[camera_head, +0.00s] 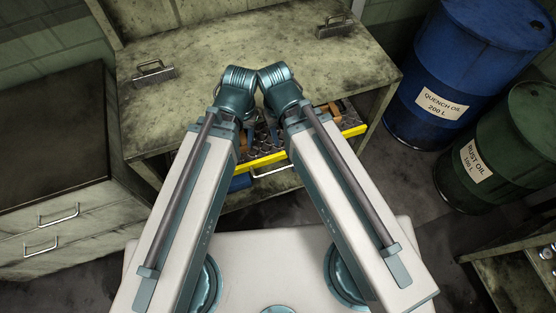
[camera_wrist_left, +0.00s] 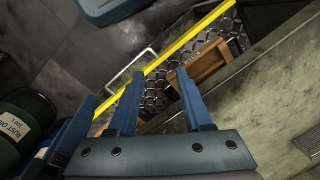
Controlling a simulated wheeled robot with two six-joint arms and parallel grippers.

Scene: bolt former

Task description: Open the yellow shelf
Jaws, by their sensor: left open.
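The yellow shelf (camera_head: 260,161) is a tray with a yellow front edge and a dark diamond-plate floor under the bench top. It stands out a little from the bench. A thin metal handle (camera_head: 275,172) is on its front; in the left wrist view the handle (camera_wrist_left: 151,52) also shows. My left gripper (camera_wrist_left: 160,73) is open, with its blue fingers spread over the shelf's front edge (camera_wrist_left: 180,42); I see nothing between them that they grip. In the head view my forearms hide much of the shelf and both grippers. A blue part at the wrist view's left may be my right gripper.
The bench (camera_head: 210,55) has two small metal handles on top. A wooden box (camera_wrist_left: 203,63) lies in the shelf. A grey drawer cabinet (camera_head: 45,215) stands left; blue (camera_head: 420,120) and green (camera_head: 520,150) oil drums stand right. Some floor before the bench is clear.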

